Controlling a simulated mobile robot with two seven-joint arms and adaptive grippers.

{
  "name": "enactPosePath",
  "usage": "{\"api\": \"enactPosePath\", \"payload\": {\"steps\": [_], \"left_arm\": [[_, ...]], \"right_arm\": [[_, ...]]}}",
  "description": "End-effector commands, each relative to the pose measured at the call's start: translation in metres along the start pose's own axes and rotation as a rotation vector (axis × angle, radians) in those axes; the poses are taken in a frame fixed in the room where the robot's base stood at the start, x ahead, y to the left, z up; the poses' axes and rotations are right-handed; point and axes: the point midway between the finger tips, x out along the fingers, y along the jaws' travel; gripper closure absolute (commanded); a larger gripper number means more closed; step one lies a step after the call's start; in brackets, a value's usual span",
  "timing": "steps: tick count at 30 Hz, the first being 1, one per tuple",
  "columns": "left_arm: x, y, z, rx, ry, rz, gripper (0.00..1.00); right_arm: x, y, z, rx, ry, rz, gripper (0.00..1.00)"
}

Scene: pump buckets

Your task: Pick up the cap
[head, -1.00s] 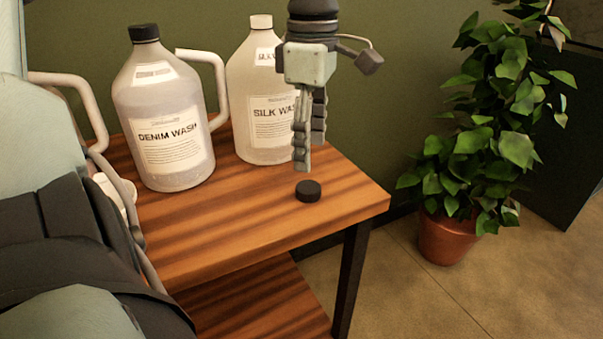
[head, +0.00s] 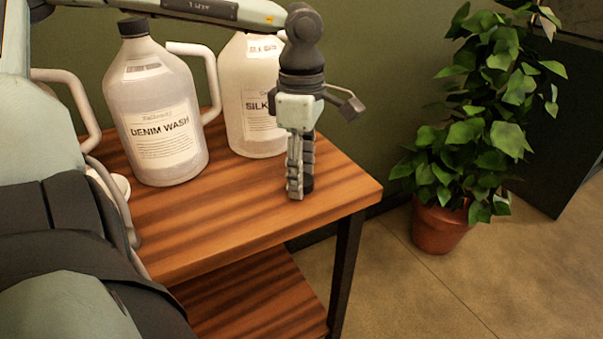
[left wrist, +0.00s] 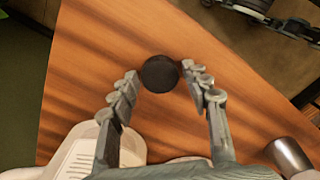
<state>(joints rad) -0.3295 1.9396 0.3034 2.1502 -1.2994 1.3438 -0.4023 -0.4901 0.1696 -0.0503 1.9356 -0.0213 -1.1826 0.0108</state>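The black round cap (left wrist: 160,74) lies on the wooden table near its corner. In the left wrist view it sits between and slightly beyond my left gripper's fingertips (left wrist: 163,82), with a gap to the left finger and the right fingertip very close. In the head view my left gripper (head: 300,188) points down at the table, and its fingers hide most of the cap; a dark edge shows behind them (head: 308,184). The left gripper is open. My right gripper is not in view.
A Denim Wash jug (head: 160,105) with a black lid and a Silk Wash jug (head: 250,130) stand at the back of the table (head: 230,225). The front of the tabletop is clear. A potted plant (head: 440,228) stands on the floor at right.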

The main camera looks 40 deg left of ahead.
Motion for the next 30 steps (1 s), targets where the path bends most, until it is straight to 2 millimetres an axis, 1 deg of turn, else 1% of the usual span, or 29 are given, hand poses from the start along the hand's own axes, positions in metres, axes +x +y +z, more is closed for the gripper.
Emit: {"api": "enactPosePath", "payload": {"steps": [1,3,4,13,16,20,27,30], "left_arm": [[0.000,0.000,0.000,0.000,0.000,0.000,0.62],[0.000,0.000,0.000,0.000,0.000,0.000,0.71],[0.000,0.000,0.000,0.000,0.000,0.000,0.73],[-0.001,0.000,0.000,0.000,0.000,0.001,0.73],[-0.006,0.001,0.000,0.000,0.000,0.003,0.73],[-0.026,0.002,0.001,0.001,-0.001,0.007,0.73],[-0.074,0.001,0.000,0.000,0.000,0.005,0.73],[-0.088,0.001,0.000,-0.001,0.001,0.003,0.73]], "right_arm": [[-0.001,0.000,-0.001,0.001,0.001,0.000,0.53],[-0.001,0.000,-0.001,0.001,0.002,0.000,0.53],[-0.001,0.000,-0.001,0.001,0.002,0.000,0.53],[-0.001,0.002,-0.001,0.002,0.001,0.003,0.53],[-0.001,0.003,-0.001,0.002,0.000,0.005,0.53],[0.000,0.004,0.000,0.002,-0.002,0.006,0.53],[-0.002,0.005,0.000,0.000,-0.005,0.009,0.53],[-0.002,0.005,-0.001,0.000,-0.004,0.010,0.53]]}}
